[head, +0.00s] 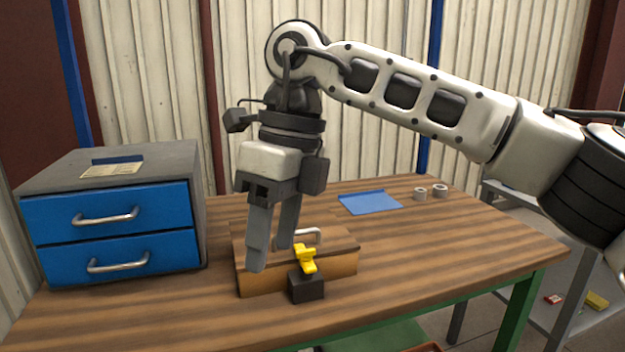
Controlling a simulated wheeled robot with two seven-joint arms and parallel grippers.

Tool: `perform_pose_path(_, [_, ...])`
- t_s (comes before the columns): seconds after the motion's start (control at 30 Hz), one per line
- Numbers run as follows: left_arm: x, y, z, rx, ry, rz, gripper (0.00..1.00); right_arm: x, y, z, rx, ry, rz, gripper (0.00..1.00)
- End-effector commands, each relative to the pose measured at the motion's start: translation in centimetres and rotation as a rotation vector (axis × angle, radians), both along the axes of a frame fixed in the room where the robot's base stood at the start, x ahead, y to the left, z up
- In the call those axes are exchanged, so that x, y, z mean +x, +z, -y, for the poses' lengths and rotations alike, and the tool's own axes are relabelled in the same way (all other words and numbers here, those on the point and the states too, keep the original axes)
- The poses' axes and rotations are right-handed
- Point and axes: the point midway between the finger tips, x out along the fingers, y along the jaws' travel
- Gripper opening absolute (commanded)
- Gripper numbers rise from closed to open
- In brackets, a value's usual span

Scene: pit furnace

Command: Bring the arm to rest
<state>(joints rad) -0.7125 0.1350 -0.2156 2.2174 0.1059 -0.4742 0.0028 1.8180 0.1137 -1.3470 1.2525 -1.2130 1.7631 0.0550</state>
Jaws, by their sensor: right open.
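My right arm comes in from the right and bends down over the workbench. My right gripper (270,257) points downward and is open, with nothing between its fingers. Its fingers are in front of a wooden box (340,262) with a metal handle on top and overlap it in the picture. I cannot tell whether they touch it. A dark block with a yellow part on top (306,260) stands at the front of the wooden box, just right of the fingertips. My left gripper is not in view.
A grey cabinet with two blue drawers (118,218) stands at the bench's left. The wooden bench top (450,240) is clear at right. A grey shelf (570,290) stands beyond.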

Motion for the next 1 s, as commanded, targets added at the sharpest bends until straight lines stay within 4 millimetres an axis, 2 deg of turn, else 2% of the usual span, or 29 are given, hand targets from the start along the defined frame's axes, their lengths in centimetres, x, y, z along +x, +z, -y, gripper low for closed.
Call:
perform_pose_path(0.1, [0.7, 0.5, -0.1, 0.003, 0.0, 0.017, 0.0, -1.6, -1.7, -2.2, 0.12, 0.036, -0.098, 0.53])
perform_pose_path(0.33, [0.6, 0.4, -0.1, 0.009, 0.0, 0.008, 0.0, -5.6, -3.5, -6.7, 0.426, 0.06, -0.345, 0.53])
perform_pose_path(0.43, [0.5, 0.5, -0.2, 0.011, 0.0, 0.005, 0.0, -7.7, -3.3, -8.8, 0.621, 0.038, -0.507, 0.53])
perform_pose_path(0.5, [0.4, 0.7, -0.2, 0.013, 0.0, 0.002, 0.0, -9.0, -2.4, -10.0, 0.792, -0.01, -0.653, 0.53])
perform_pose_path(0.6, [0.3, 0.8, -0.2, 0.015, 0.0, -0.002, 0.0, -9.4, -0.5, -10.7, 1.047, -0.133, -0.877, 0.53])
perform_pose_path(0.67, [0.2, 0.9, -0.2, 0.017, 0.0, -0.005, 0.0, -8.8, 0.6, -10.5, 1.19, -0.234, -1.006, 0.53])
perform_pose_path(0.8, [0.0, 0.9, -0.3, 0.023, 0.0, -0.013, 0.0, -5.4, 1.2, -8.0, 1.482, -0.546, -1.291, 0.53])
perform_pose_path(0.87, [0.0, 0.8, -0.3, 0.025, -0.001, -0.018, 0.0, -3.5, 0.4, -6.3, 1.585, -0.712, -1.403, 0.53])
perform_pose_path(0.97, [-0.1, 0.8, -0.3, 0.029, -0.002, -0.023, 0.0, -0.5, -2.6, -2.7, 1.72, -1.026, -1.571, 0.53])
perform_pose_path(1.0, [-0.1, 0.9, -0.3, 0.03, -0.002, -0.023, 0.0, 0.4, -4.4, -1.1, 1.759, -1.163, -1.631, 0.53])
